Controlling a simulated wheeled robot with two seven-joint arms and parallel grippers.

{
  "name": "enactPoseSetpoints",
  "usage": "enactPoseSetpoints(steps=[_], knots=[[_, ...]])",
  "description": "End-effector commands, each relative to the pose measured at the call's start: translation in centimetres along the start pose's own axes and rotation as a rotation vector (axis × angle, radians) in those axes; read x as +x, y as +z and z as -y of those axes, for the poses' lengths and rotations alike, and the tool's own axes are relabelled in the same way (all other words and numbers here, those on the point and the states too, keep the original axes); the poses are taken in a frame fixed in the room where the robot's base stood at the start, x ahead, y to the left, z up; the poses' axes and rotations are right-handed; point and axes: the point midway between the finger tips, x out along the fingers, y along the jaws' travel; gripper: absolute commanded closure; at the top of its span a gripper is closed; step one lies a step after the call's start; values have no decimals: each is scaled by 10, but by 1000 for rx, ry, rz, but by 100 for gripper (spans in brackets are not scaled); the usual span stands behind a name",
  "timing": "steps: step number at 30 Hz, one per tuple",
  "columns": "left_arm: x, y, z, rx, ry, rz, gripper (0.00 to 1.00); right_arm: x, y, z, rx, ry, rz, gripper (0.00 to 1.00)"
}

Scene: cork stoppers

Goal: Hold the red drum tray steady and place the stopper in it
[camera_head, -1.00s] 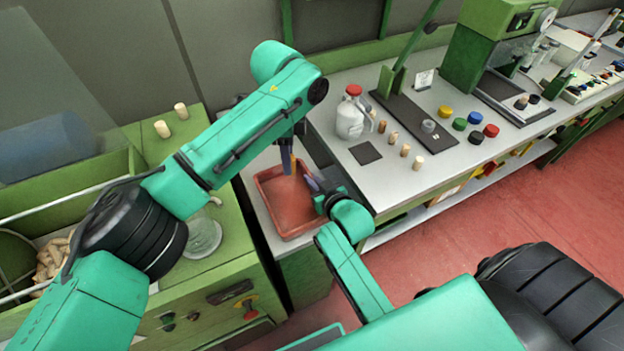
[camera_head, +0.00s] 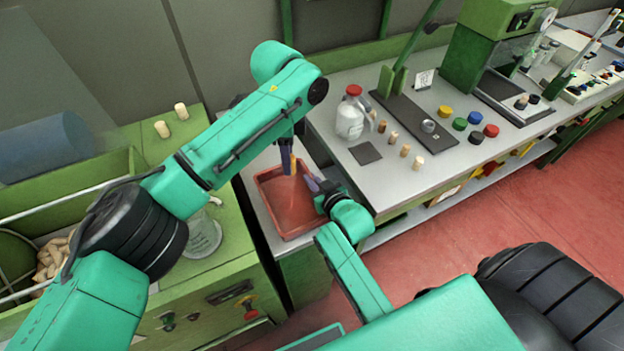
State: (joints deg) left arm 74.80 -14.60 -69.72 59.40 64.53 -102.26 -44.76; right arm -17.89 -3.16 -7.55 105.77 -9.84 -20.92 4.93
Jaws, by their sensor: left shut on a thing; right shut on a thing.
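The red drum tray (camera_head: 291,232) sits on a light surface between the green cabinet and the long bench. My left gripper (camera_head: 289,168) points down over the far part of the tray and is shut on a tan cork stopper (camera_head: 293,166), which is mostly hidden by the fingers. I cannot tell whether the stopper touches the tray floor. My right gripper (camera_head: 312,184) is at the tray's right rim and is shut on it; the exact contact is small and partly hidden.
Several stoppers (camera_head: 405,151) stand on the bench by a white bottle with a red cap (camera_head: 350,118). Two more stoppers (camera_head: 162,129) stand on the green cabinet. A glass vessel (camera_head: 203,237) is left of the tray, partly behind my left arm.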

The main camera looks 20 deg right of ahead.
Motion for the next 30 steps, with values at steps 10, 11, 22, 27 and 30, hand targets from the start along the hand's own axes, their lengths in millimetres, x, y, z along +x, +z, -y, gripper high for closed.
enactPoseSetpoints(steps=[10,11,22,27,30], knots=[[1,0,0,0,0,0,100,0,1,0,0,0,3,100],[2,0,0,0,1,0,100,0,1,0,0,0,3,100],[28,0,0,0,2,-1,100,0,1,0,0,0,3,100],[39,0,0,-1,1,0,100,0,1,0,0,0,3,100],[47,0,0,0,2,-1,100,0,1,0,0,0,3,100]])
